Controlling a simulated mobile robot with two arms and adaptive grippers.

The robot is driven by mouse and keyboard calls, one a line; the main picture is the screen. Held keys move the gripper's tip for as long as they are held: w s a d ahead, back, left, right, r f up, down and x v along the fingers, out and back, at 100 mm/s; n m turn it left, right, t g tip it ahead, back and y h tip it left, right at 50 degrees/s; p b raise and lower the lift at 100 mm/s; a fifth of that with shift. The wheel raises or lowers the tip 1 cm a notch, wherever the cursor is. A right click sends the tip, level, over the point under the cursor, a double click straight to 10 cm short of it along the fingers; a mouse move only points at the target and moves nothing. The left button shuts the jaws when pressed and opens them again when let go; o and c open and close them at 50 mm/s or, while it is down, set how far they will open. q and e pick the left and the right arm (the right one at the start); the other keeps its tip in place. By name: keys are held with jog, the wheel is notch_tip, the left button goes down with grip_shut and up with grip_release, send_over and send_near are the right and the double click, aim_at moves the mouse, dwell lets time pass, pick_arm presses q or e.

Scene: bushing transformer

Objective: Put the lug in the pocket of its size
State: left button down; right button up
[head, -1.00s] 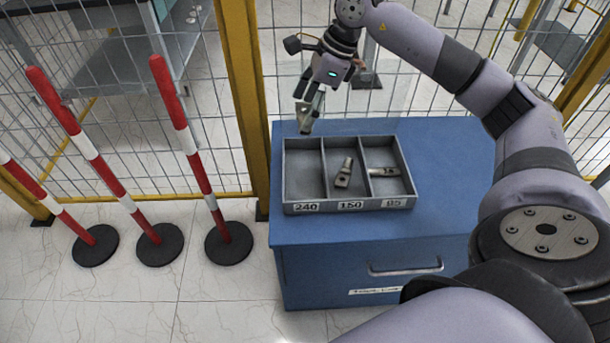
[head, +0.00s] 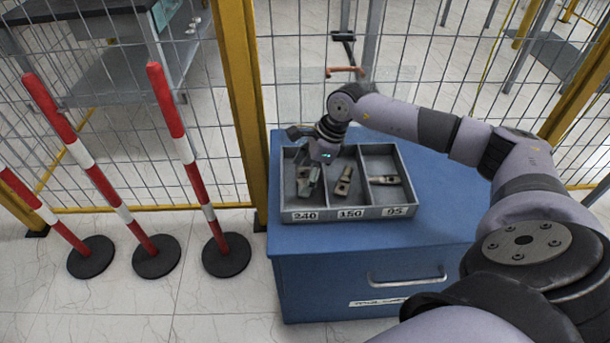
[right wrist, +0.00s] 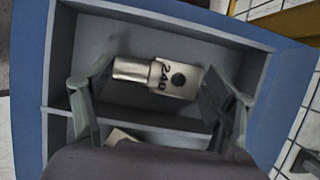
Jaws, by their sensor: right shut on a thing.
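The lug (right wrist: 182,80) is a metal piece stamped 240, with a round hole in its flat end. My right gripper (right wrist: 160,82) is shut on it lengthwise, one finger at each end. In the head view my right gripper (head: 309,180) points down into the left compartment, labelled 240, of the grey tray (head: 344,215). The lug is inside or just over that compartment; whether it touches the floor I cannot tell. Another lug (head: 344,183) lies in the middle compartment, labelled 150, and one (head: 384,180) in the right compartment, labelled 95. My left gripper is not in view.
The tray stands on a blue cabinet (head: 430,225) with free top to its right. A wire mesh fence with yellow posts (head: 240,100) rises behind. Several red and white poles (head: 185,150) stand on the floor at left.

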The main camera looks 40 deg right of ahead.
jog(key=shift+f, duration=0.3)
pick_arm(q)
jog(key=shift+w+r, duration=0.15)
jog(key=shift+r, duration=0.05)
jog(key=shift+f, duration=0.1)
pick_arm(e)
jog(key=o, duration=1.3)
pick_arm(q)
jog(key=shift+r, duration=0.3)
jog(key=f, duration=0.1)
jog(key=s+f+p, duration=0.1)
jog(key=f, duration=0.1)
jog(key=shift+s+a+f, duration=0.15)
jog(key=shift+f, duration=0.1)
pick_arm(e)
jog(key=v, duration=1.2)
jog(key=shift+s+r, duration=0.1)
